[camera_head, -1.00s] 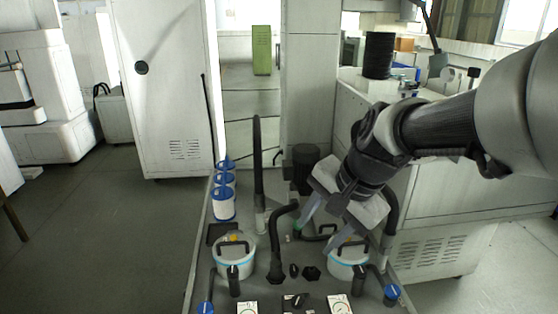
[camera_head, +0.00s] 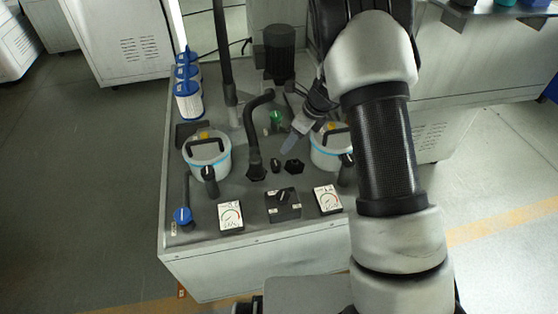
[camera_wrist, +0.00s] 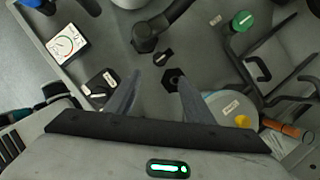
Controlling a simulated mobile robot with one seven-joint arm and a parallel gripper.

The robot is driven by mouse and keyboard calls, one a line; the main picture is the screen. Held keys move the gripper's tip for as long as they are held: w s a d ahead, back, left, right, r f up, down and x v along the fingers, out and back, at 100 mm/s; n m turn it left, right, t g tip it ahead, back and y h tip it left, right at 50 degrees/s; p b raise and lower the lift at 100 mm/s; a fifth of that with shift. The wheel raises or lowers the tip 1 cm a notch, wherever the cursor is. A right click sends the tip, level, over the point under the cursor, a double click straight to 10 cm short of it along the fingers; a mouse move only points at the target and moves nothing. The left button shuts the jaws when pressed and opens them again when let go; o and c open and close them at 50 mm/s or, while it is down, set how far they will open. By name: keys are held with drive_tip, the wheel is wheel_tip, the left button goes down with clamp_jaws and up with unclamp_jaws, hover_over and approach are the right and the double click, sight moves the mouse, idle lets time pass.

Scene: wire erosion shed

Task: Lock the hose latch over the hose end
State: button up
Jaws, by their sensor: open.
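A black curved hose (camera_head: 258,120) stands on the grey bench top. Its lower end meets a dark fitting (camera_head: 256,171), which also shows in the wrist view (camera_wrist: 146,40). Beside it are a small black part (camera_head: 276,165) and a black hexagonal part (camera_head: 293,166); both also show in the wrist view, the small part (camera_wrist: 163,57) and the hexagonal part (camera_wrist: 174,76). I cannot tell which piece is the latch or whether it is locked. My gripper (camera_wrist: 155,88) is open and empty, above the bench near these parts. My arm hides part of it in the head view.
White lidded pots stand left (camera_head: 206,158) and right (camera_head: 327,152). Gauges (camera_head: 230,215) and a switch box (camera_head: 283,205) line the front. White filters (camera_head: 188,98) stand back left. A green knob (camera_wrist: 242,20) and a black handle (camera_wrist: 262,70) are near my gripper.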

sight(276, 163)
drive_tip(key=b+x, duration=0.2)
drive_tip(key=x, duration=1.1)
drive_tip(key=shift+a+f, duration=0.1)
drive_tip(key=shift+f, duration=0.25)
drive_tip(key=shift+c, duration=0.2)
drive_tip(key=c, duration=1)
